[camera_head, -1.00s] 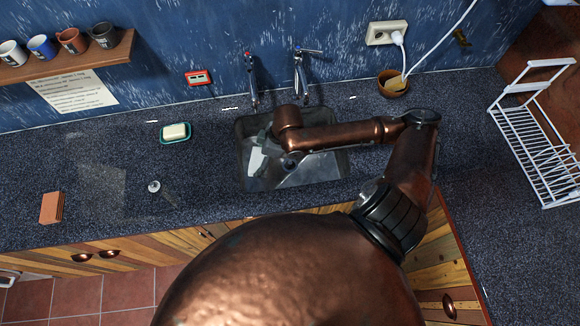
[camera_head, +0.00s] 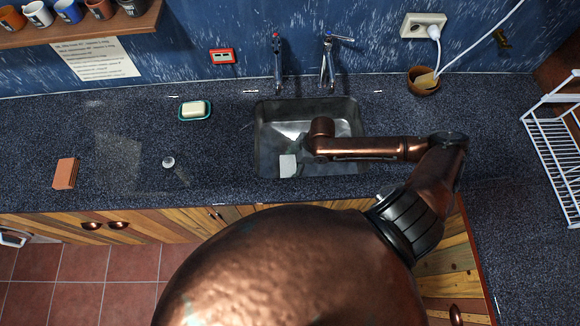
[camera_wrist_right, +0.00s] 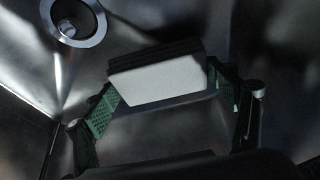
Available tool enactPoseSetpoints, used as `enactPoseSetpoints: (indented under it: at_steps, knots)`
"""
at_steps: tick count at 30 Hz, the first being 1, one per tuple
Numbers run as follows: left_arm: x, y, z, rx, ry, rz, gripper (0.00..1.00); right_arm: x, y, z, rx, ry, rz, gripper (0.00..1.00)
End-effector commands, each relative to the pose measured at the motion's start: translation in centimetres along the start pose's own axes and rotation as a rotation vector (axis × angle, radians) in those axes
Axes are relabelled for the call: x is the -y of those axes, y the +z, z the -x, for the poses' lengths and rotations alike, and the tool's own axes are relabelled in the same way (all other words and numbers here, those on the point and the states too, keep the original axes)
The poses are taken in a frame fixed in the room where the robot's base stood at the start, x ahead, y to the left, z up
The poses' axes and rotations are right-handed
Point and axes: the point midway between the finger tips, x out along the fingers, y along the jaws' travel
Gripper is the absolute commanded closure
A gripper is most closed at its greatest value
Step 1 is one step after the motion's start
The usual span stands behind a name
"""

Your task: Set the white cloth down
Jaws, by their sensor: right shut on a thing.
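The white cloth (camera_wrist_right: 157,81) looks like a flat white block with a dark far side. In the right wrist view it spans between the green-padded fingers of my right gripper (camera_wrist_right: 165,95), which is shut on it. In the head view the cloth (camera_head: 288,166) shows inside the outline of the metal sink (camera_head: 345,108), towards its front left. My right wrist hides most of the gripper there. I cannot tell whether the cloth touches the sink floor. My left gripper is not in view.
The drain (camera_wrist_right: 75,20) is beyond the cloth. Two taps (camera_head: 327,62) stand behind the sink. A soap dish (camera_head: 194,110), a small can (camera_head: 168,162) and a brick-coloured block (camera_head: 66,173) are on the counter left. A white dish rack (camera_head: 555,150) stands right. Counter beside the sink is mostly clear.

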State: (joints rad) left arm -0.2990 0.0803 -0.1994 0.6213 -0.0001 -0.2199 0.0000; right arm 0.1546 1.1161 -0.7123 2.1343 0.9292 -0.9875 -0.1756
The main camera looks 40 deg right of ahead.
Motion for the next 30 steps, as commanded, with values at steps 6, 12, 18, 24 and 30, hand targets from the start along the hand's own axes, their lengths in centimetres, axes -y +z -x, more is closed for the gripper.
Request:
enactPoseSetpoints:
  at_steps: [6,12,18,24,30]
  knots:
    - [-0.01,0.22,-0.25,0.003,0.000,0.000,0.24,-0.01,0.51,-1.18,0.001,0.001,0.000,0.41]
    - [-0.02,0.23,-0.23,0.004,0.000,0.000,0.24,0.01,0.54,-1.30,0.001,0.000,0.000,0.41]
    - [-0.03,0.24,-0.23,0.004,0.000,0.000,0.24,0.00,0.54,-1.30,0.000,0.000,0.000,0.09]
    - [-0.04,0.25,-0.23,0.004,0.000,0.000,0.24,0.00,0.53,-1.30,0.000,0.000,0.000,0.04]
    - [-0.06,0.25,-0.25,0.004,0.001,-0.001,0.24,0.00,0.47,-1.14,0.000,0.001,0.000,0.04]
